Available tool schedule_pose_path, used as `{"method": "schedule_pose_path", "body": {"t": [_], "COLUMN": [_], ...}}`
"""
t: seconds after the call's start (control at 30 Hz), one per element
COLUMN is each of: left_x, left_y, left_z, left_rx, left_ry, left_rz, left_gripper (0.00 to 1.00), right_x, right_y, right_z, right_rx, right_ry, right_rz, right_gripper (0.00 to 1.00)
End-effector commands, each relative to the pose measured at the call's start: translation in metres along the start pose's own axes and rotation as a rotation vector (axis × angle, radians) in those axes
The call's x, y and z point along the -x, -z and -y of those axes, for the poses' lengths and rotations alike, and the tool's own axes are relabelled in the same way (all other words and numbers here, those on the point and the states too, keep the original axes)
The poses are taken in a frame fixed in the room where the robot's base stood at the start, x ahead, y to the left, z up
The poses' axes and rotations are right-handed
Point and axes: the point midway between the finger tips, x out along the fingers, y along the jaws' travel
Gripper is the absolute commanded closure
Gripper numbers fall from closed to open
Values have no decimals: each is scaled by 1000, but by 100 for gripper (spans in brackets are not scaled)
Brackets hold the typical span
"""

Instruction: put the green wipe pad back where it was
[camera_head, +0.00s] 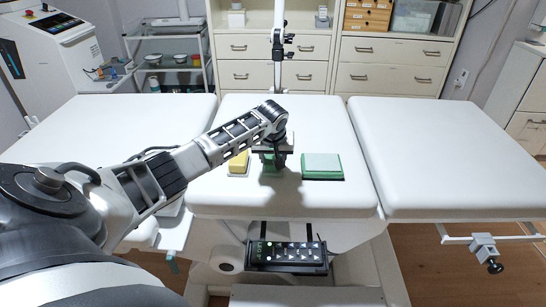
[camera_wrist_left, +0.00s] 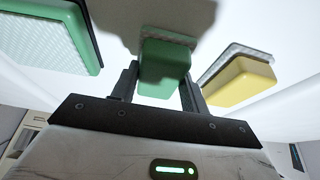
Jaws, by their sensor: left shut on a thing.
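My left gripper (camera_head: 272,166) is over the front of the couch's middle section. It is shut on a small green wipe pad (camera_wrist_left: 164,70), whose green body shows between the two fingers in the left wrist view, with a grey layer along its far side. In the head view the gripper mostly hides this pad. I cannot tell whether the pad touches the couch. A yellow pad (camera_head: 238,162) with a grey layer lies just left of the gripper. A larger green block (camera_head: 322,166) with a pale top lies to the right. My right gripper is not in view.
The white couch (camera_head: 300,120) has three flat sections with gaps between them. A control panel with lit buttons (camera_head: 287,255) hangs below its front edge. A clamp (camera_head: 485,250) sits on the right rail. The left and right sections look clear, apart from my arm.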

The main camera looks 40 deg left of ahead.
Motion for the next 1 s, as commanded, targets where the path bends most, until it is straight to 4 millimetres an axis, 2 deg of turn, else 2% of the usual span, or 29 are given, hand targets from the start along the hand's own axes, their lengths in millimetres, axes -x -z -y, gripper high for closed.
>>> {"method": "schedule_pose_path", "body": {"t": [0.13,0.17,0.2,0.23,0.5,0.63,1.0], "left_x": [-2,-2,-2,-2,-1,10,84], "left_y": [-1,-1,-1,-1,0,1,1], "left_z": [0,0,0,0,0,0,0], "left_rx": [0,0,0,0,0,-1,-2], "left_ry": [0,0,0,0,0,-1,-2], "left_rz": [1,1,1,1,0,-1,-2], "left_gripper": [73,47,36,33,33,33,33], "right_x": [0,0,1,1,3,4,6], "right_y": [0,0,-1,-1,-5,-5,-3], "right_z": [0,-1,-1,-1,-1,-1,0], "right_rx": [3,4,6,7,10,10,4], "right_ry": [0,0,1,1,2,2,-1], "right_rz": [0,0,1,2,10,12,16], "right_gripper": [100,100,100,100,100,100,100]}}
